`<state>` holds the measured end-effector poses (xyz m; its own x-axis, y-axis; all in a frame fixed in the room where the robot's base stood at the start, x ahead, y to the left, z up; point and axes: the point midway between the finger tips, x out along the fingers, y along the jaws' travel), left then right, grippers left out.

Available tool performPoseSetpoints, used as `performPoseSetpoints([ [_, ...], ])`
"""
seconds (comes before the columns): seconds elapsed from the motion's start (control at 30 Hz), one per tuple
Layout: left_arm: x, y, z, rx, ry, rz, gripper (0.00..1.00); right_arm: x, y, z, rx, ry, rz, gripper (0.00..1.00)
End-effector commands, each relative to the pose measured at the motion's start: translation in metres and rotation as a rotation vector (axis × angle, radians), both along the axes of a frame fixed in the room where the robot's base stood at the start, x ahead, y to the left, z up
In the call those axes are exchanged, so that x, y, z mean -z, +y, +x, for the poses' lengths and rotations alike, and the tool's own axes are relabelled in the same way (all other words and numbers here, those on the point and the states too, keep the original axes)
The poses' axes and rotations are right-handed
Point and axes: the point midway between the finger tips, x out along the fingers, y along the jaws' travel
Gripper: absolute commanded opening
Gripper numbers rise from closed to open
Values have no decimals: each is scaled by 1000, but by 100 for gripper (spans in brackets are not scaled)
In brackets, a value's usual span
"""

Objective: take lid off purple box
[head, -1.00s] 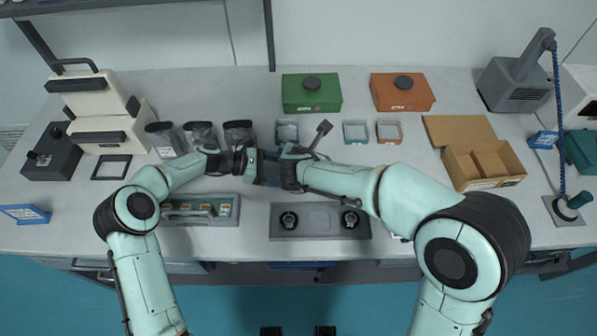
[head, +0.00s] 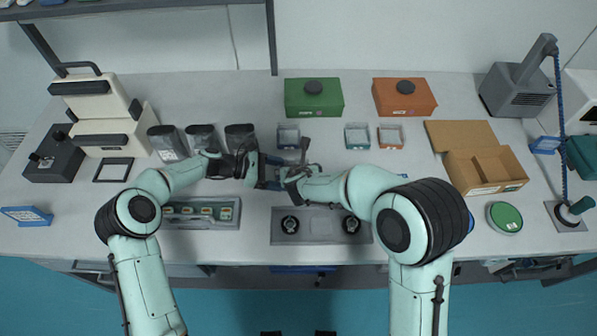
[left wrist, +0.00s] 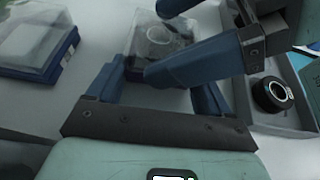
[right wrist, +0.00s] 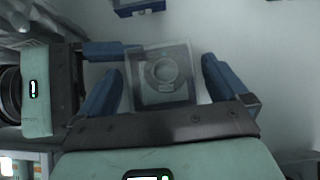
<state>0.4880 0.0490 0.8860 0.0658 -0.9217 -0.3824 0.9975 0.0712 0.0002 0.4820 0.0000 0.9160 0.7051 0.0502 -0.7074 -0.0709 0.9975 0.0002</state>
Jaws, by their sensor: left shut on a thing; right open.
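A small clear-topped box (right wrist: 163,73) with a ring-shaped part inside sits between both grippers; its base colour is hard to tell. It also shows in the left wrist view (left wrist: 160,38), its clear lid seemingly on. My left gripper (head: 268,172) is shut on it from the left. My right gripper (right wrist: 160,88) is open, with a finger on either side of the box and a gap showing. In the head view my grippers (head: 282,178) hide the box. Another clear-lidded box with a blue base (left wrist: 38,42) stands apart on the table.
Small clear boxes (head: 357,136) and green (head: 313,99) and orange (head: 404,98) knobbed boxes stand behind. A grey tray with round parts (head: 320,232) and a slotted tray (head: 200,223) lie in front. A cardboard box (head: 487,168) and green disc (head: 505,217) are right.

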Motion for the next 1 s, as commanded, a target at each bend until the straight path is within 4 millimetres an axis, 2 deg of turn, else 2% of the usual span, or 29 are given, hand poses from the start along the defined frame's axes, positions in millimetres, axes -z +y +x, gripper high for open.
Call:
performPoseSetpoints([
  [0.17,-1,0,0,0,-1,-1,25,9,0,9,-1,0,-1,100],
  [0.47,-1,0,0,0,-1,-1,25,10,1,10,0,0,0,100],
  [0.6,-1,0,0,0,-1,-1,25,10,0,10,0,0,0,54],
  [0.63,-1,0,0,0,-1,-1,25,10,0,10,0,0,0,48],
  [1.0,0,1,0,-1,-2,2,25,6,1,10,1,-1,1,48],
])
